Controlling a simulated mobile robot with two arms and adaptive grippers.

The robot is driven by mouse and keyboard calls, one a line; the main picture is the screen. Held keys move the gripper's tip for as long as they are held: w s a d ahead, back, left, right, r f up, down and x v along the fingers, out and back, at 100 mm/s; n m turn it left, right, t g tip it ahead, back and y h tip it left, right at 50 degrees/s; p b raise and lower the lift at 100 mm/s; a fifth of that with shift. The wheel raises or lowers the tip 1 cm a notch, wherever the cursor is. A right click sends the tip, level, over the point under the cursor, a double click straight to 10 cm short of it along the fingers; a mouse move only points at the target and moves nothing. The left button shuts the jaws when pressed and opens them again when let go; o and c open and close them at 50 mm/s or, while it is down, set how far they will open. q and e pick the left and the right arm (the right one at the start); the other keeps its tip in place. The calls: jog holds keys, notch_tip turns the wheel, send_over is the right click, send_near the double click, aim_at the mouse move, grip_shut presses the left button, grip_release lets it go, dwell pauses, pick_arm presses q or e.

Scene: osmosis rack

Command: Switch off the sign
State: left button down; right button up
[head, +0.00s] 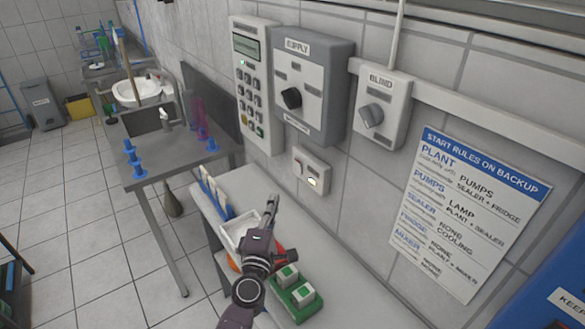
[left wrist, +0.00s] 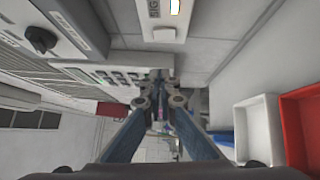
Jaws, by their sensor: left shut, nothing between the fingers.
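A small pale switch plate (head: 304,166) is on the tiled wall below the grey SUPPLY box. It has a lit yellowish-white patch near its lower right. In the left wrist view a plate (left wrist: 155,20) with partly visible lettering that seems to start "SIG" is at the top edge, with a lit patch and a pale button or rocker. My left gripper (head: 272,204) is shut and empty, left of and below the plate in the head view, apart from it. Its fingers meet in the left wrist view (left wrist: 158,80). My right gripper is not in view.
Above the plate are a keypad panel (head: 253,90), the SUPPLY box (head: 325,75) with a black knob, and the BLIND box (head: 395,88). A rules poster (head: 465,215) is at right. Below, a counter holds a white tray (head: 236,232) and a green block rack (head: 298,304).

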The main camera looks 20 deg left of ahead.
pick_arm(q)
send_near(294, 161)
jog(key=a, duration=0.3)
jog(key=w, duration=0.2)
jog(key=w+d, duration=0.1)
jog(key=w, duration=0.1)
jog(key=w+d+b, duration=0.1)
jog(key=shift+w+d, duration=0.1)
jog(key=shift+w, duration=0.3)
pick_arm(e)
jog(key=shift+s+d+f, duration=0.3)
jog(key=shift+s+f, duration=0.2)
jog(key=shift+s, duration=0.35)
pick_arm(q)
jog(key=shift+w+d+r, duration=0.15)
jog(key=shift+w+r, duration=0.05)
jog(key=shift+w, duration=0.05)
jog(key=shift+s, duration=0.1)
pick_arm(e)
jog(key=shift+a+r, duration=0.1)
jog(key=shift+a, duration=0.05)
